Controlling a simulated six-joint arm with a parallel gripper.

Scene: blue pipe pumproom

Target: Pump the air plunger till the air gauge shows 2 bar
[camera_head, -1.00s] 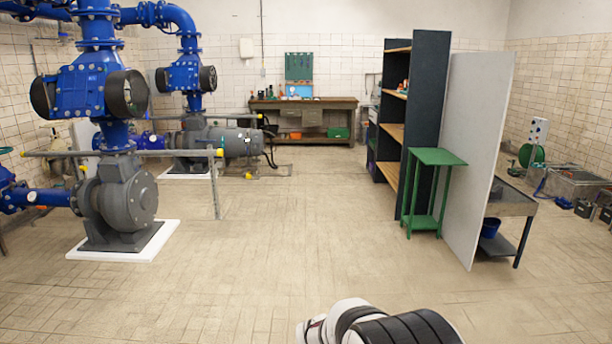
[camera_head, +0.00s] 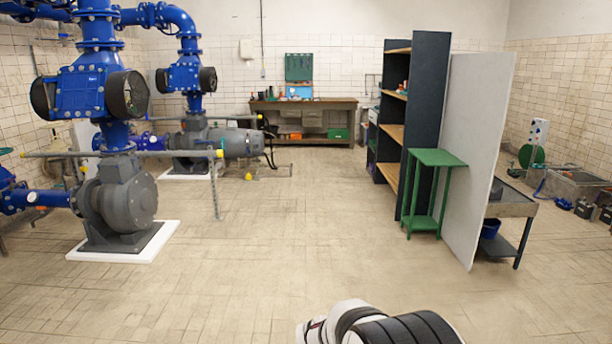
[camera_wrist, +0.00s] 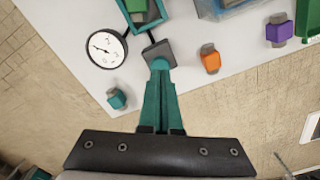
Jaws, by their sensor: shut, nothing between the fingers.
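In the wrist view my gripper (camera_wrist: 160,66) has teal fingers, shut with nothing held. Its tips lie over or against a dark grey square piece (camera_wrist: 157,49) on a white panel (camera_wrist: 60,17); I cannot tell whether they touch. This piece may be the air plunger, but I cannot tell. A round white gauge (camera_wrist: 108,47) with a black rim and dark needle is just left of the tips; its numbers are too small to read. The head view shows neither gauge nor gripper.
On the panel are an orange knob-like piece (camera_wrist: 210,59), a purple one (camera_wrist: 278,30), a small teal one (camera_wrist: 116,98) and a teal-framed box (camera_wrist: 142,14). In the head view, a green stand (camera_head: 437,158) is beside a tall grey board (camera_head: 478,150). The middle floor is clear.

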